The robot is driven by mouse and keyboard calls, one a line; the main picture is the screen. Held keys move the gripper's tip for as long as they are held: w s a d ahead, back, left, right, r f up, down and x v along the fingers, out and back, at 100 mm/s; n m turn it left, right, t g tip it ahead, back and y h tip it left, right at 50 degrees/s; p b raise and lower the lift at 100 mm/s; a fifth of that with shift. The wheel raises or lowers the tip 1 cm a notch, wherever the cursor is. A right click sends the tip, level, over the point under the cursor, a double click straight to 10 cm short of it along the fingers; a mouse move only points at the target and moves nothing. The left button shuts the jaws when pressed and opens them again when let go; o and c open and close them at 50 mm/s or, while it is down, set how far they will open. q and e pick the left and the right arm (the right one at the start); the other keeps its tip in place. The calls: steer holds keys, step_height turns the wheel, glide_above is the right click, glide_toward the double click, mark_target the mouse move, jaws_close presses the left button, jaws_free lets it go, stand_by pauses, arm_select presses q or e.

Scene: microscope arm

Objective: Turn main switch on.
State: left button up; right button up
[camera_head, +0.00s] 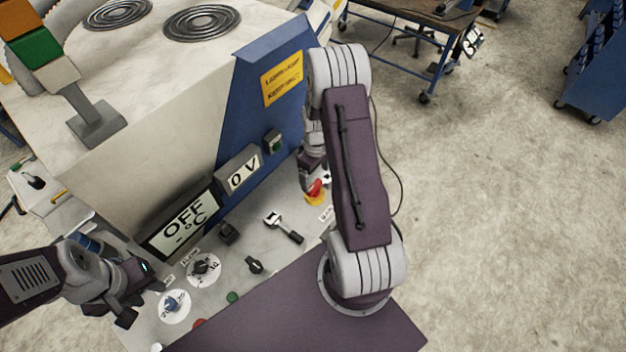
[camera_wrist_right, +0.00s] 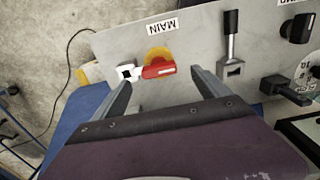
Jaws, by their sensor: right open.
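The main switch, a red handle on a yellow round plate, shows in the right wrist view (camera_wrist_right: 158,70) below a MAIN label (camera_wrist_right: 163,27). In the head view it is a small red and yellow spot (camera_head: 314,192) on the control panel, partly covered by my right arm. My right gripper (camera_wrist_right: 161,82) is open, with one finger on each side of the red handle; I cannot tell whether they touch it. In the head view its fingers are largely hidden. My left gripper (camera_head: 138,302) hovers over the left part of the panel; its finger gap is unclear.
The panel has a silver-headed lever (camera_head: 283,228), a black knob (camera_head: 254,265), dials and a red button (camera_head: 199,323). Displays read OFF °C (camera_head: 184,222) and 0 V (camera_head: 244,172). A blue-sided machine body stands behind. Open floor lies to the right.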

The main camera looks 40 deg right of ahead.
mark_target(315, 185)
step_height(315, 185, down, 4)
steer(key=shift+s+r+p, duration=0.1)
steer(key=shift+r+p, duration=0.15)
steer(key=shift+p, duration=0.3)
steer(key=f, duration=0.1)
steer(key=w+f, duration=0.1)
steer(key=f, duration=0.1)
steer(key=shift+w+d+f+p, duration=0.15)
steer(key=shift+w+f+p, duration=0.2)
steer(key=shift+w, duration=0.05)
steer(key=shift+s+r, duration=0.2)
steer(key=shift+s, duration=0.35)
steer(key=c, duration=0.5)
steer(key=shift+w+f, duration=0.1)
steer(key=c, duration=1)
jaws_close()
arm_select(q)
steer(key=shift+w+d+r, duration=0.1)
steer(key=shift+w+r, duration=0.1)
steer(key=shift+r, duration=0.3)
steer(key=shift+w+d+r, duration=0.1)
steer(key=shift+w+r, duration=0.1)
steer(key=shift+r, duration=0.3)
